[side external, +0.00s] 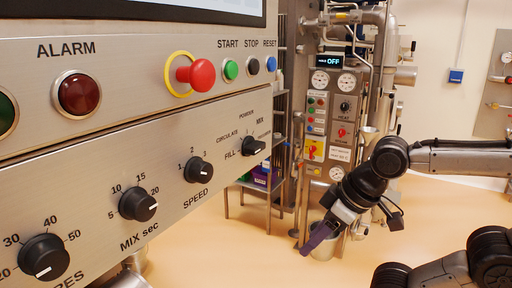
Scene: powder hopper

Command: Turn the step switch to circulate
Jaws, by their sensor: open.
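The step switch (254,146) is a black knob at the right end of the lower row of the steel panel. Small labels ring it: FILL at lower left, CIRCULATE at upper left, one that seems to read POWDER above, MIX at upper right and a tiny one at right. Its white mark seems to face right, toward the tiny label, though it is small. My gripper (318,240), with purple fingers, is open and empty. It hangs to the right of and below the switch, pointing down-left and apart from the panel.
A red emergency button (202,75) sticks out above the switch row. START (231,70), STOP (253,66) and RESET (271,64) buttons sit above the switch. The SPEED knob (199,170) is to its left. A shelf and a gauge cabinet (335,105) stand behind.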

